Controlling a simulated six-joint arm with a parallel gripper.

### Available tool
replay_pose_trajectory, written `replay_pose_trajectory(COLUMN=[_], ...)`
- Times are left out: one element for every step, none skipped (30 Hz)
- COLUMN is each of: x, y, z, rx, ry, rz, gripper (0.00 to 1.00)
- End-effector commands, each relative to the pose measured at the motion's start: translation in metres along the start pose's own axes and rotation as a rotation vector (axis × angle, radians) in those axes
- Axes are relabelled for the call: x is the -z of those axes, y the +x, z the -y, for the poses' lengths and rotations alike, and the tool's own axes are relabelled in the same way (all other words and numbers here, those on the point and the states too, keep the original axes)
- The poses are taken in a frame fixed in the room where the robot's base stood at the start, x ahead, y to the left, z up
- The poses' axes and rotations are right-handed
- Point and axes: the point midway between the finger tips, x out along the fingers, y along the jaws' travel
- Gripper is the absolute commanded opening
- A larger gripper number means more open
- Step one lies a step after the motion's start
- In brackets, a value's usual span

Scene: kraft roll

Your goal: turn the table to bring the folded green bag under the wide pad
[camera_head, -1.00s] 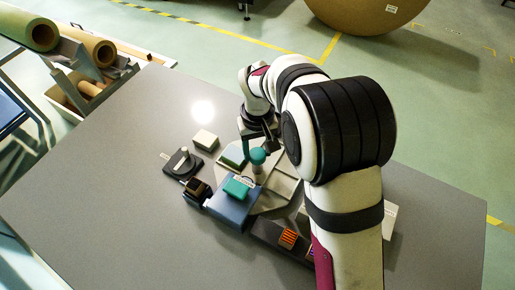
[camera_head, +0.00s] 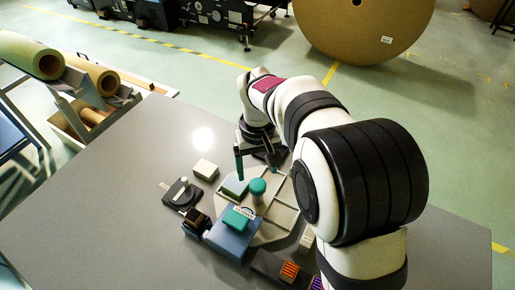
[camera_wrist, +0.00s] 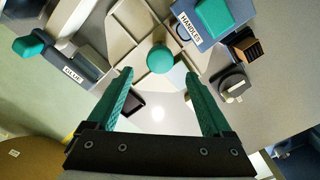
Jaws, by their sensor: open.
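The round, pale turntable (camera_head: 283,220) is divided by raised ribs, with a green-topped post (camera_head: 257,187) at its middle. A flat green piece (camera_head: 235,186), probably the folded green bag, lies on the table just left of the post. A wide green pad (camera_head: 238,218) tops the blue station (camera_head: 232,240) labelled HANDLES, at the table's near-left edge; the pad also shows in the wrist view (camera_wrist: 214,17). My gripper (camera_head: 257,173) is open and empty, just behind the post. In the wrist view my gripper (camera_wrist: 158,80) has its fingers spread, with the post (camera_wrist: 160,58) just beyond the tips.
A GLUE station (camera_wrist: 72,68) stands at the turntable's other side. A cream block (camera_head: 205,169), a dial device (camera_head: 183,194) and a dark brown box (camera_head: 196,222) stand left of it. An orange-striped piece (camera_head: 289,271) lies in front. The grey worktop's left is clear.

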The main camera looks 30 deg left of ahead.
Motion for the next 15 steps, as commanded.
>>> replay_pose_trajectory(x=[0.002,0.001,0.001,0.001,0.001,0.001,0.001,0.001,0.001,0.001,0.001,0.0,0.0,0.0,0.0], y=[-0.018,-0.028,-0.04,-0.049,-0.058,-0.068,-0.074,-0.08,-0.087,-0.091,-0.095,-0.098,-0.1,-0.101,-0.102], z=[0.0,0.0,0.0,0.0,0.0,0.0,0.0,0.0,0.0,0.0,0.0,0.0,0.0,0.0,0.0], rx=[-0.001,0.0,-0.001,0.0,0.0,-0.001,0.0,-0.001,-0.001,0.0,-0.001,-0.001,-0.001,-0.001,0.0], ry=[0.0,0.0,0.0,0.001,0.0,0.0,0.0,0.0,0.0,0.0,-0.001,0.0,0.0,0.0,0.0], rz=[-0.007,-0.007,-0.006,-0.006,-0.005,-0.005,-0.004,-0.004,-0.003,-0.002,-0.002,-0.001,-0.001,-0.001,0.0], gripper=[0.84,0.84,0.84,0.84,0.84,0.84,0.84,0.84,0.84,0.84,0.84,0.84,0.84,0.84,0.84])
